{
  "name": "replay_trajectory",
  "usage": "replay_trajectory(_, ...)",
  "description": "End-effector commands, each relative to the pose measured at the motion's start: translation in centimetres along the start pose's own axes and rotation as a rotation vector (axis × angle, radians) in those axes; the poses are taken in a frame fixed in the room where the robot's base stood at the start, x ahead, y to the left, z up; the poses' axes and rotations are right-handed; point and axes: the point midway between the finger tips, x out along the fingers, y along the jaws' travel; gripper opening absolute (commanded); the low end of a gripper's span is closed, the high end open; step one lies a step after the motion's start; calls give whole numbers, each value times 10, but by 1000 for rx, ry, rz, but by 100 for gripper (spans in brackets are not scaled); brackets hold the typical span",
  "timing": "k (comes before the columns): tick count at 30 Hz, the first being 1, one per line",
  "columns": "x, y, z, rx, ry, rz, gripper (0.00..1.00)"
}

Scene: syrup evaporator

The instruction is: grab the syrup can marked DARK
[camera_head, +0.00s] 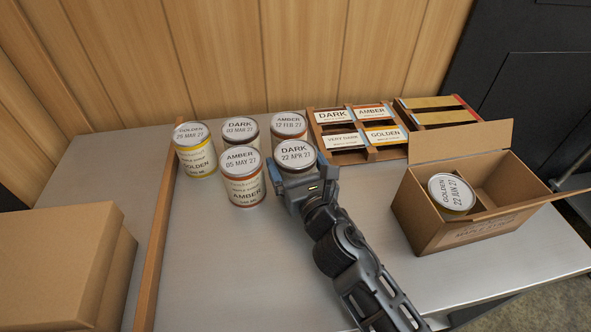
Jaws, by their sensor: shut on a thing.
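A can with the lid marked DARK 22 APR 27 (296,154) stands upright in the front row, to the right of a can marked AMBER 05 MAY 27 (242,177). My gripper (298,178) is shut on this DARK can from the front right and hides most of its side. A second can marked DARK 03 MAR 27 (240,128) stands in the back row. It is between a GOLDEN 25 MAR 27 can (195,149) and an AMBER 12 FEB 27 can (288,123). I cannot tell whether the held can is off the table.
A wooden rack with label cards (372,155) stands behind, to the right. An open carton (427,213) at right holds a GOLDEN 22 JAN 27 can (451,193). A wooden strip (158,235) and closed cardboard boxes (60,262) lie left. The front middle steel surface (220,270) is clear.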

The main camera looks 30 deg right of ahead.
Motion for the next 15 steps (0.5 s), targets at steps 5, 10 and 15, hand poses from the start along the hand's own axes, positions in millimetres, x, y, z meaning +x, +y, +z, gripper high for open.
replay_trajectory(5,0,0,0,0,0,0,34)
replay_trajectory(10,0,0,3,0,-5,1,27)
replay_trajectory(15,0,0,4,0,-5,1,27)
